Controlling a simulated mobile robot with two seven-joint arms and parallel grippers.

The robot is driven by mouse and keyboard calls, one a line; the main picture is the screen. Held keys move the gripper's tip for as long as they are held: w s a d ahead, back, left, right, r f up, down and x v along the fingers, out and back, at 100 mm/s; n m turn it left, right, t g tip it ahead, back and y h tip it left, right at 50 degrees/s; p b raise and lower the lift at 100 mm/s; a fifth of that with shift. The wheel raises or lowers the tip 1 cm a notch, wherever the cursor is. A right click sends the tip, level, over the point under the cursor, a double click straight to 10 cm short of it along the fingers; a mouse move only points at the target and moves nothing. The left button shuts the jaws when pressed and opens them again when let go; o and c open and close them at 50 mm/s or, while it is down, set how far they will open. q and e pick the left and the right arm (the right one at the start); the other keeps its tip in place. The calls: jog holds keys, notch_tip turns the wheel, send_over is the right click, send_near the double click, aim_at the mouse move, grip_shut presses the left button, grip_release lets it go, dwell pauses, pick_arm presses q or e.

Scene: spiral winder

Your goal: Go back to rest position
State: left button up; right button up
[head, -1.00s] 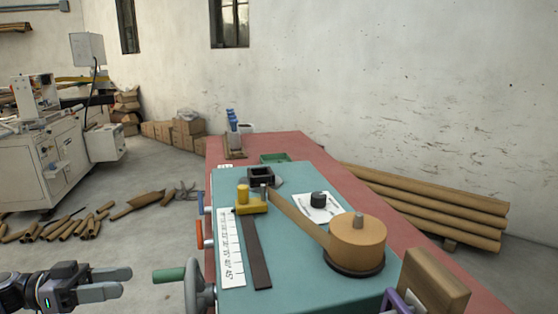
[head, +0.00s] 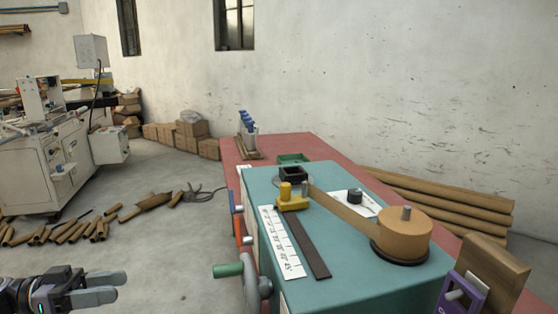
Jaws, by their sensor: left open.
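My left gripper (head: 98,289) is at the lower left, open and empty, over the bare floor. It is to the left of the winder's hand crank (head: 230,270), which has a green handle, and is apart from it. The spiral winder (head: 335,278) has a teal top. On it are a brown tape roll (head: 404,236), a yellow clamp block (head: 291,197), a dark bar (head: 304,245) and a white scale strip (head: 281,240). The tape runs from the roll toward the black square part (head: 293,173).
The winder stands on a red table (head: 318,150). Long cardboard tubes (head: 440,200) lie by the wall. Short tubes (head: 60,232) litter the floor at left. The floor between gripper and table is clear.

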pick_arm(q)
jog(key=s+d+f+n+t+y, duration=0.3)
jog(key=d+f+n+t+y, duration=0.35)
jog(key=d+f+t, duration=0.5)
jog(key=s+f+n+g+y, duration=0.1)
jog(key=s+f+g+y, duration=0.1)
jog(key=s+f+y, duration=0.2)
jog(key=s+f+n+g+y+p, duration=0.1)
jog(key=s+f+n+g+y, duration=0.1)
jog(key=s+f, duration=0.7)
jog(key=s+g+y, duration=0.1)
jog(key=s+y, duration=0.1)
jog(key=s, duration=0.2)
jog(key=shift+s+f+g+y, duration=0.2)
jog(key=shift+s+g+y, duration=0.1)
jog(key=shift+g+y, duration=0.05)
jog(key=shift+a, duration=0.1)
dwell(0.5)
jog(key=shift+c, duration=0.9)
jog(key=shift+w, duration=0.1)
